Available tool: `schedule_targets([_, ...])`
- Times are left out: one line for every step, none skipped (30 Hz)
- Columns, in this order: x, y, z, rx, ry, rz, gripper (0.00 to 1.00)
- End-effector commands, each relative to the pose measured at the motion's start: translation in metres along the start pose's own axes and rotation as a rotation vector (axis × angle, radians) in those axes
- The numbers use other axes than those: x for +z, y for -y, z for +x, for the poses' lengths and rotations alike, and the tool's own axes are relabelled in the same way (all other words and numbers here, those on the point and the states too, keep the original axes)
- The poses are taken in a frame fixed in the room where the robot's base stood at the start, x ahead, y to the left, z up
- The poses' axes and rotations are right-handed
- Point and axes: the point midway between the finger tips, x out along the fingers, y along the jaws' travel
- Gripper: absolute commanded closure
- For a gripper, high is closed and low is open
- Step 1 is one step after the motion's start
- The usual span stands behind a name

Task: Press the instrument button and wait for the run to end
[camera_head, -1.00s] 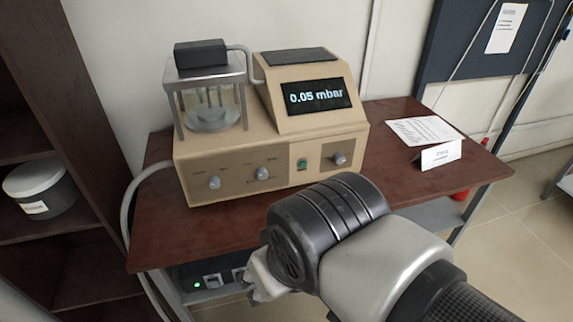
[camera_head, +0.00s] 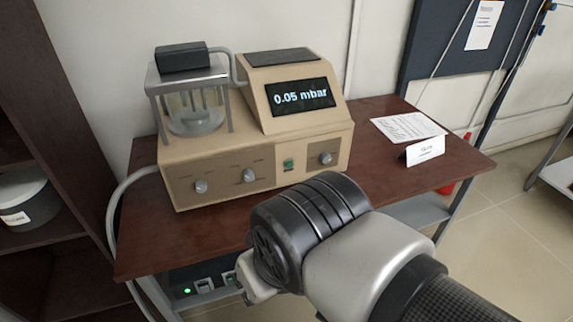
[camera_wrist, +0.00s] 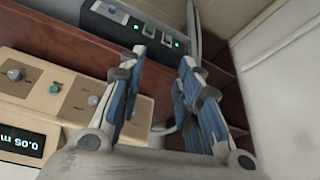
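The beige instrument (camera_head: 225,185) stands on a dark red-brown table (camera_head: 190,240). Its screen (camera_head: 300,97) reads 0.05 mbar. A green button (camera_head: 289,165) sits on its front panel between grey knobs; it also shows in the wrist view (camera_wrist: 55,88). A glass vessel (camera_head: 195,115) stands on the instrument's left side. My gripper (camera_wrist: 163,58) shows blue-padded fingers with an empty gap between them. It touches nothing that I can see, and the instrument panel lies to its left in the wrist view. In the head view my wrist hides most of the gripper.
A box with switches and a green light (camera_wrist: 135,28) sits below the tabletop. A dark shelf (camera_head: 65,130) with a grey tub (camera_head: 25,205) stands at left. A hose runs beside the table's left edge.

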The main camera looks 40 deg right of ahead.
Motion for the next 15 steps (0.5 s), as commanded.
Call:
schedule_targets([0.0000,0.0000,0.0000,0.000,0.000,0.000,0.74])
schedule_targets([0.0000,0.0000,0.0000,0.000,0.000,0.000,0.77])
schedule_targets([0.0000,0.0000,0.0000,0.000,0.000,0.000,0.79])
schedule_targets([0.0000,0.0000,0.0000,0.000,0.000,0.000,0.81])
schedule_targets([0.0000,0.0000,0.0000,0.000,0.000,0.000,0.83])
schedule_targets([0.0000,0.0000,0.0000,0.000,0.000,0.000,0.86])
schedule_targets([0.0000,0.0000,0.0000,0.000,0.000,0.000,0.88])
schedule_targets([0.0000,0.0000,0.0000,0.000,0.000,0.000,0.90])
schedule_targets([0.0000,0.0000,0.0000,0.000,0.000,0.000,0.93])
schedule_targets([0.0000,0.0000,0.0000,0.000,0.000,0.000,0.94])
schedule_targets([0.0000,0.0000,0.0000,0.000,0.000,0.000,0.96])
schedule_targets([0.0000,0.0000,0.0000,0.000,0.000,0.000,0.99])
schedule_targets([0.0000,0.0000,0.0000,0.000,0.000,0.000,1.00])
schedule_targets([0.0000,0.0000,0.0000,0.000,0.000,0.000,1.00])
schedule_targets([0.0000,0.0000,0.0000,0.000,0.000,0.000,1.00])
